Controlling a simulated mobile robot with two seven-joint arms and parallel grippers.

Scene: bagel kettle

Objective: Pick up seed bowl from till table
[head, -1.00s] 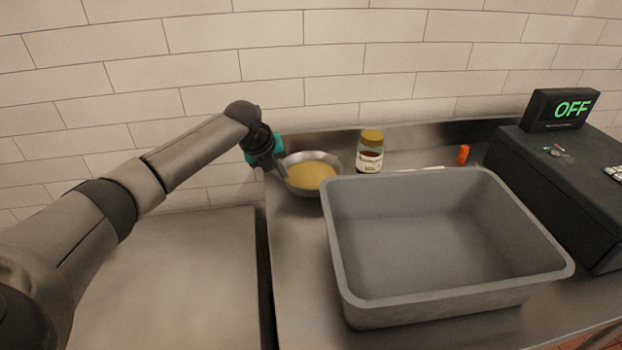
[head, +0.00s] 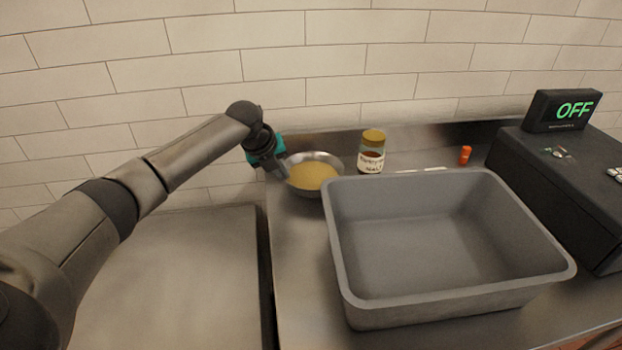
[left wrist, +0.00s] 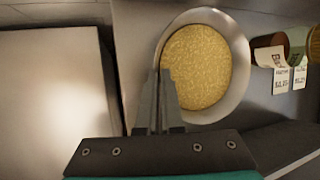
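The seed bowl (head: 314,177) is a round metal bowl filled with yellow-tan seeds, upright on the metal till table (head: 300,262) near its back left corner. It fills the upper middle of the left wrist view (left wrist: 236,98). My left gripper (head: 284,171) is at the bowl's left rim. In the left wrist view its fingers (left wrist: 160,85) are close together, one on each side of the rim, and look shut on it. The bowl appears to rest on the table. My right gripper is in neither view.
A large grey bin (head: 450,296) stands in front of and right of the bowl, close to it. A labelled jar (head: 371,160) stands right of the bowl. An orange item (head: 465,155) and the black till (head: 565,185) are farther right. A tiled wall is behind.

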